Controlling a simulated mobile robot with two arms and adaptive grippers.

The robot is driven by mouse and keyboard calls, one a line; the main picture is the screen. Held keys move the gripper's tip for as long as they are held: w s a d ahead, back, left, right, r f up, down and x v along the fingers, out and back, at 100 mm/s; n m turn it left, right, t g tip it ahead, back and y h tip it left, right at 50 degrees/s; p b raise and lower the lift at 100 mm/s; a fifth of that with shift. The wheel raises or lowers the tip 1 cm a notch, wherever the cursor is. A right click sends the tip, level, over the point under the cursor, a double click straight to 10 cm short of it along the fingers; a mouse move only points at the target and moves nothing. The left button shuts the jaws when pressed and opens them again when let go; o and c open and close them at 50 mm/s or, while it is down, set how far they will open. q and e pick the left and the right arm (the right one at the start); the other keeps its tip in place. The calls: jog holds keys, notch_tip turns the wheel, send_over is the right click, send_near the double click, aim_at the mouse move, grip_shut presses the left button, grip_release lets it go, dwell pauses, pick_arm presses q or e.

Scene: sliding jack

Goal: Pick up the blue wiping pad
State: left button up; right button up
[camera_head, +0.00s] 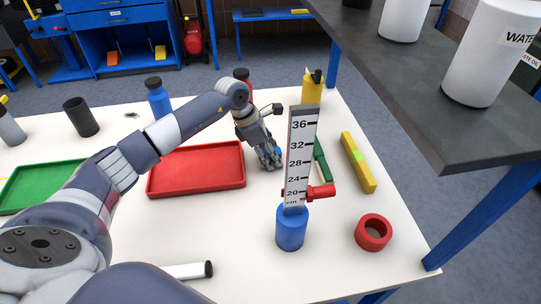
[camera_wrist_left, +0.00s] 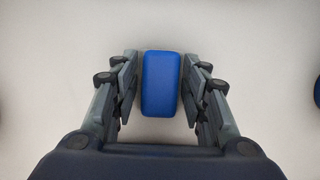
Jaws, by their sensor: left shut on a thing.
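The blue wiping pad (camera_wrist_left: 161,84) is a rounded block standing out against the pale tabletop in the left wrist view. It lies between the two fingers of my left gripper (camera_wrist_left: 160,83), which is shut on it. In the head view my left gripper (camera_head: 268,157) is low over the white table, between the red tray and the height gauge. A bit of the pad's blue (camera_head: 278,151) shows there beside the fingers; the rest is hidden. I cannot tell whether the pad touches the table. My right gripper is not in view.
The upright height gauge (camera_head: 299,150) on its blue base (camera_head: 291,229) stands close right of the gripper. The red tray (camera_head: 197,168) is to the left. Bottles, a green tool (camera_head: 320,158), a yellow level (camera_head: 358,162) and a red ring (camera_head: 373,232) surround it. A dark shelf (camera_head: 430,100) overhangs at right.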

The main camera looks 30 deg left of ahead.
pick_arm(q)
notch_tip(320, 180, up, 4)
jog(key=p, duration=0.2)
jog(key=shift+r+p, duration=0.1)
jog(key=shift+p, duration=0.25)
jog(key=s+a, duration=0.1)
jog(key=s, duration=0.3)
jog(key=s+a, duration=0.2)
jog(key=s, duration=0.3)
jog(key=s+a, duration=0.2)
jog(key=s, duration=0.2)
jog(key=shift+s+r+b, duration=0.2)
jog(key=shift+b, duration=0.2)
jog(key=shift+s+a+r, duration=0.15)
jog(key=shift+s+a, duration=0.1)
jog(key=shift+s, duration=0.55)
jog(key=o, duration=0.5)
jog(key=c, duration=0.4)
